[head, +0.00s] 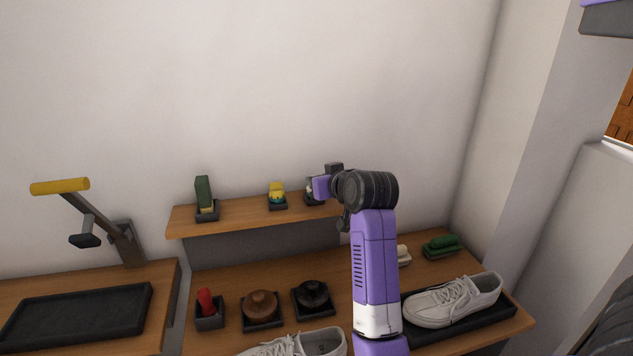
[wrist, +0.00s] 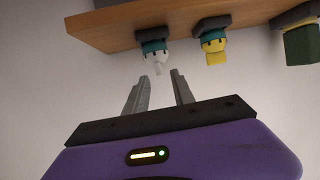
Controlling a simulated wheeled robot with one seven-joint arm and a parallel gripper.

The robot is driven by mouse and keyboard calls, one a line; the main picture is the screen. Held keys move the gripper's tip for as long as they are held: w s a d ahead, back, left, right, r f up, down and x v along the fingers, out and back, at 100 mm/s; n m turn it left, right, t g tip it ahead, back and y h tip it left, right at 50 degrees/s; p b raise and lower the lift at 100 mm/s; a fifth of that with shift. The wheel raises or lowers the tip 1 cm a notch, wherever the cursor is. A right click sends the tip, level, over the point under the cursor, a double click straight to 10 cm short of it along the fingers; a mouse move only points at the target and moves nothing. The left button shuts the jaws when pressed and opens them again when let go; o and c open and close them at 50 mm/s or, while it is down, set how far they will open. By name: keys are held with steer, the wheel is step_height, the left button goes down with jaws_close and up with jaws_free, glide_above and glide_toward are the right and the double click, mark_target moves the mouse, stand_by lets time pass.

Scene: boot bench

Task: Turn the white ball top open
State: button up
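The white ball top (wrist: 154,55) has a teal band and a small white stub, and sits in a dark holder on the wooden shelf. The wrist view shows it upside down. In the head view the white ball top (head: 308,187) is mostly hidden by my gripper. My gripper (wrist: 159,75) is open, its two grey fingers apart and pointing at the ball. The stub lies in line with the gap between the fingertips. No grip on it shows, and I cannot tell how near the tips are in depth.
A yellow ball top (head: 277,192) stands beside the white one on the shelf (head: 240,214), then a green block (head: 204,193) further left. Below are a red-handled item (head: 206,302), brown (head: 261,305) and black (head: 313,294) round tins, and white shoes (head: 454,301).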

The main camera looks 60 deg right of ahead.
steer(key=v, duration=0.5)
steer(key=shift+b, duration=0.3)
step_height(320, 180, up, 6)
steer(key=d+t+h, duration=0.1)
steer(key=h, duration=0.1)
steer(key=s+a+f+n+t+y+b, duration=0.1)
steer(key=s+a+f+n+t, duration=0.1)
steer(key=a+f, duration=0.5)
steer(key=s+a+f+n+t+y, duration=0.1)
steer(key=a+f+t+y, duration=0.15)
steer(key=a, duration=0.75)
steer(key=s+a+f+n+t+y+b, duration=0.1)
steer(key=s+a+f+n+t, duration=0.15)
steer(key=a+f, duration=0.45)
steer(key=s+a+f+n+g+y+b, duration=0.1)
steer(key=s+a+f+y, duration=0.2)
steer(key=s+a, duration=0.6)
steer(key=s+a+f+n+g+y+b, duration=0.1)
steer(key=s+a+f+n+g+y, duration=0.1)
steer(key=s+a+f, duration=0.5)
steer(key=s+a+y, duration=0.1)
steer(key=s+a, duration=0.1)
steer(key=a, duration=0.1)
steer(key=shift+s, duration=0.2)
